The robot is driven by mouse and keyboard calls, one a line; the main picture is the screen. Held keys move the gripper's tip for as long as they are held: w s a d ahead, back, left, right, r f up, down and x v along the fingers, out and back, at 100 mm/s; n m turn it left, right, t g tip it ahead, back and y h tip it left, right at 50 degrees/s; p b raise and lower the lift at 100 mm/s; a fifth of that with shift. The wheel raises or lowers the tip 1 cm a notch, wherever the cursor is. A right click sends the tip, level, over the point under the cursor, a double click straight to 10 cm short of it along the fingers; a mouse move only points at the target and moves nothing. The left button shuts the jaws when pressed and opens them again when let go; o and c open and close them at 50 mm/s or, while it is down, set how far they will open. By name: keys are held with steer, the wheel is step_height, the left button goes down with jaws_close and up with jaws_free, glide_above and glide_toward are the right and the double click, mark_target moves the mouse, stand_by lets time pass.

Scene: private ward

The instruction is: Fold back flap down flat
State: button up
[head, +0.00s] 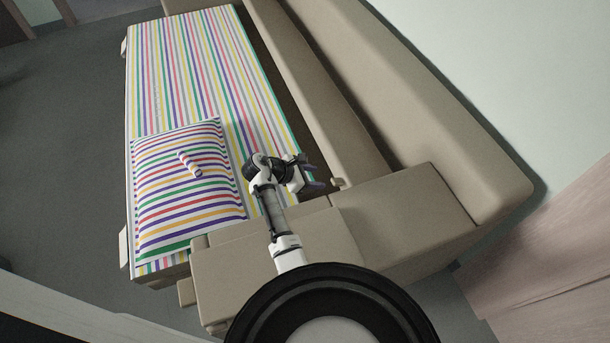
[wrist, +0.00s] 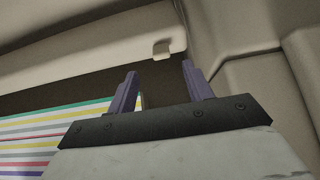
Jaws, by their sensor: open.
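A long beige padded panel (head: 315,90), which looks like the back flap, runs along the right side of the striped bed. It appears raised rather than flat, though its exact tilt is hard to tell. A small beige tab (head: 338,183) sticks out at its near end; the tab (wrist: 162,50) also shows in the wrist view. My gripper (head: 317,177) is open and empty beside the bed's near right corner, just left of the tab. In the wrist view the two purple fingers of my gripper (wrist: 160,75) point toward the tab, with a visible gap before it.
Beige padded blocks (head: 400,215) stand at the near end. A dark gap (wrist: 90,88) lies below the panel. Open floor (head: 70,110) is at left.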

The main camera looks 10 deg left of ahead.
steer(key=v, duration=0.4)
